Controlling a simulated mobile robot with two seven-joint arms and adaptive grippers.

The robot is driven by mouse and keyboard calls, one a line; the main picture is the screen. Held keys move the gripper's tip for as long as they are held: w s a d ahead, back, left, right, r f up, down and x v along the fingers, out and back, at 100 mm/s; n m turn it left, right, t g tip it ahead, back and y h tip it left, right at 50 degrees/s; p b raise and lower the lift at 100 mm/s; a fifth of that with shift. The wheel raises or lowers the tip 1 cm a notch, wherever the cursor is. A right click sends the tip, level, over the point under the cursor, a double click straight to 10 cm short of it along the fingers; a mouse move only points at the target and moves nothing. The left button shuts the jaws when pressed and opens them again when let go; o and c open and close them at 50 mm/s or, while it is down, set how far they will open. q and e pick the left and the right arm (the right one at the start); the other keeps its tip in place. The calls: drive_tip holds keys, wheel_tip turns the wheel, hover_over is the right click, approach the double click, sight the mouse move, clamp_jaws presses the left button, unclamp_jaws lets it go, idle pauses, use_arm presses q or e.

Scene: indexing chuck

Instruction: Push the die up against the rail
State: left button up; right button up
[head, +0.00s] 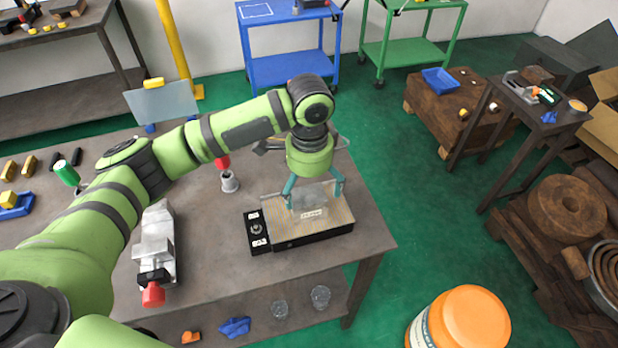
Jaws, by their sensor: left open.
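A grey metal block with a small pale label, which looks like the die (308,197), stands on the tan ribbed top of the chuck (336,218), near its back edge. My left gripper (314,193) reaches down over it from above. Its teal fingers are spread, one on each side of the block. I cannot tell whether either finger touches it. The rail is not clear; my gripper and the block cover much of the chuck's back edge. My right gripper is not in view.
A black control box (257,232) with a dial sits at the chuck's left end. The tabletop in front of the chuck is clear.

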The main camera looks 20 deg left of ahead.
sight(309, 199)
use_arm(q)
drive_tip(key=f, duration=0.2)
drive_tip(key=f+p, duration=0.1)
drive_tip(key=f, duration=0.1)
drive_tip(key=shift+w+a, duration=0.15)
drive_tip(key=shift+w, duration=0.05)
drive_tip(key=shift+s+f, duration=0.1)
drive_tip(key=shift+f, duration=0.8)
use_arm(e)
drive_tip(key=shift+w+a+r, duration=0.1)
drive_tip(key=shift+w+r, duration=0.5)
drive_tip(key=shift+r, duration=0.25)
use_arm(q)
drive_tip(key=c, duration=1.9)
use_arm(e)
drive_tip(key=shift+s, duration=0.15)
